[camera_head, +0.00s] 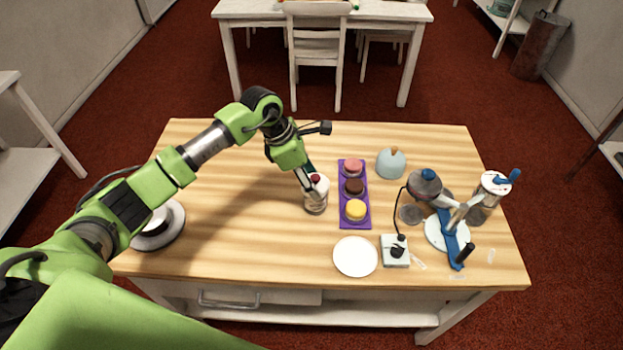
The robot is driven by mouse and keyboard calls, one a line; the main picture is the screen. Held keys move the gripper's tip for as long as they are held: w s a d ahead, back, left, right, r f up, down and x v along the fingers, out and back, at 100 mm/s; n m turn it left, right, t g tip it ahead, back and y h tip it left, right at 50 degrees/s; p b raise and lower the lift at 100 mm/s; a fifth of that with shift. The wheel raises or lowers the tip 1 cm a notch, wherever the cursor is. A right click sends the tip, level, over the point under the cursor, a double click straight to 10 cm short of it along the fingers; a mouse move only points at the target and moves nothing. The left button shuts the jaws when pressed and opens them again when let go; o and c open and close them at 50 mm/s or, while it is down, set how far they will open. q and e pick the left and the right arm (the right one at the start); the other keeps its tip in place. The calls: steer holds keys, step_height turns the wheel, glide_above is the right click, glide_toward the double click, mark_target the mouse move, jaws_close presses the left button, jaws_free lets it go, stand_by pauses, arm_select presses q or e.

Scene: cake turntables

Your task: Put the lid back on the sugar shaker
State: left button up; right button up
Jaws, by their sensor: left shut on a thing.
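The sugar shaker (316,206) stands upright on the wooden table, left of the purple tray. A small lid with a dark red top (316,178) is at the shaker's mouth. My left gripper (311,184) reaches down from the upper left and is shut on the lid. Its fingers partly cover the lid and the shaker's top, so I cannot tell whether the lid is seated or just above the rim. My right gripper is out of view.
Beside the shaker, a purple tray (354,222) holds three round cakes. A white plate (355,257) lies in front. A light blue dome (391,163) stands behind. Blue, grey and white equipment (447,232) crowds the right. A round turntable (171,238) stands at left. Table centre-left is clear.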

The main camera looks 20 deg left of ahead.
arm_select(q)
steer(key=shift+f+b, duration=0.1)
steer(key=shift+b, duration=0.2)
stand_by(0.5)
stand_by(0.4)
steer(key=o, duration=0.9)
steer(key=o, duration=0.6)
steer(key=shift+r+p, duration=1.75)
steer(key=shift+r, duration=1.75)
